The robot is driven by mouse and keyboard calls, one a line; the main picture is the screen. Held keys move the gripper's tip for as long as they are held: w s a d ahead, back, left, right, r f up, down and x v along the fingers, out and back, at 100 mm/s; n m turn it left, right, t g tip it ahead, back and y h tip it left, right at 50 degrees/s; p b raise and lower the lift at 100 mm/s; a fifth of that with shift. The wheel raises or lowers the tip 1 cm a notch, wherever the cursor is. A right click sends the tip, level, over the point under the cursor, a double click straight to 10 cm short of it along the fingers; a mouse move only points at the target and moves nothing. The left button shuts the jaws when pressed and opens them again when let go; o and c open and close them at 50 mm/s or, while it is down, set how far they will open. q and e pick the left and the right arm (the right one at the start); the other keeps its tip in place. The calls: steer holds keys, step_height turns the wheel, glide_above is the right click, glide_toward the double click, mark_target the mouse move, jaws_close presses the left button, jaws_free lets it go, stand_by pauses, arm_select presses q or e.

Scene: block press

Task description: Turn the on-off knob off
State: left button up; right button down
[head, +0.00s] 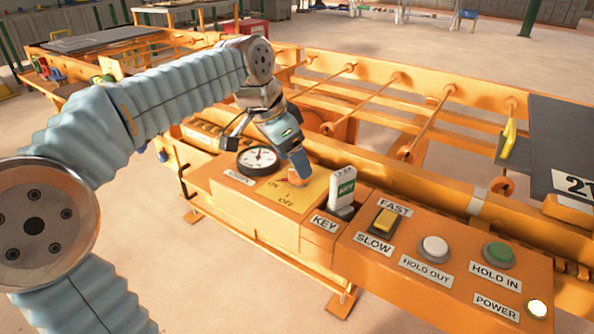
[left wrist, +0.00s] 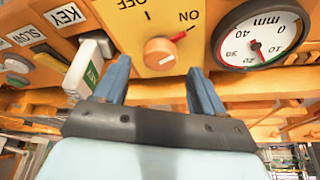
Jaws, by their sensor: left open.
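The on-off knob (left wrist: 158,54) is a round orange knob on a yellow plate (left wrist: 130,20) marked ON and OFF. Its red mark points toward ON in the left wrist view. In the head view the knob is mostly hidden behind my gripper, and the plate (head: 284,201) shows in front of it. My left gripper (left wrist: 160,84) is open and empty, with one blue finger on each side of the knob's lower edge in that picture. I cannot tell whether the fingers touch it. In the head view the left gripper (head: 296,167) is at the plate's back part. My right gripper is not in view.
A round dial gauge (head: 258,160) is left of the plate. A key with a green-and-white tag (head: 342,192) stands close on the right. Farther right are a yellow FAST/SLOW switch (head: 385,219), a white button (head: 434,247), a green button (head: 498,254) and a lit power lamp (head: 537,309).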

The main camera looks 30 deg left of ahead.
mark_target(293, 178)
arm_select(q)
steer(key=shift+x, duration=1.45)
steer(key=c, duration=1)
